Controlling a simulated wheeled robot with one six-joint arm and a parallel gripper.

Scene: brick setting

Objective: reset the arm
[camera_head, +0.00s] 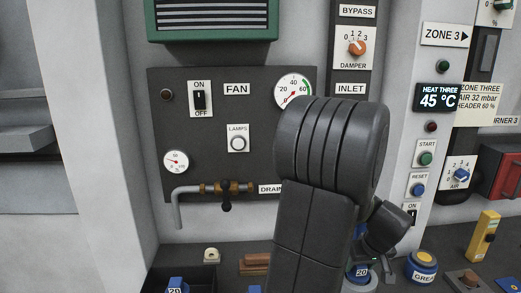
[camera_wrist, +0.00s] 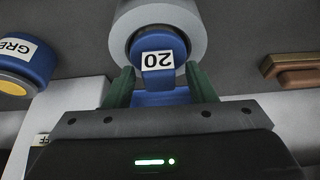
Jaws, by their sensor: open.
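My gripper (camera_wrist: 161,80) is open, its two green fingers on either side of a blue piece (camera_wrist: 158,58) with a white "20" label. I cannot tell whether the fingers touch it. The blue piece sits at a round grey body (camera_wrist: 190,28) in the wrist view. In the head view the blue "20" piece (camera_head: 361,271) shows low beside my dark arm, which bends down in front of the panel. My fingers are mostly hidden there.
A blue grease tin (camera_head: 422,268) stands to the right; a yellow device (camera_head: 483,236) is farther right. A dark tray (camera_head: 205,278) holds another blue "20" piece (camera_head: 175,287). Brown blocks (camera_head: 255,264) lie nearby. The fan panel (camera_head: 220,130) and drain pipe (camera_head: 178,210) stand behind.

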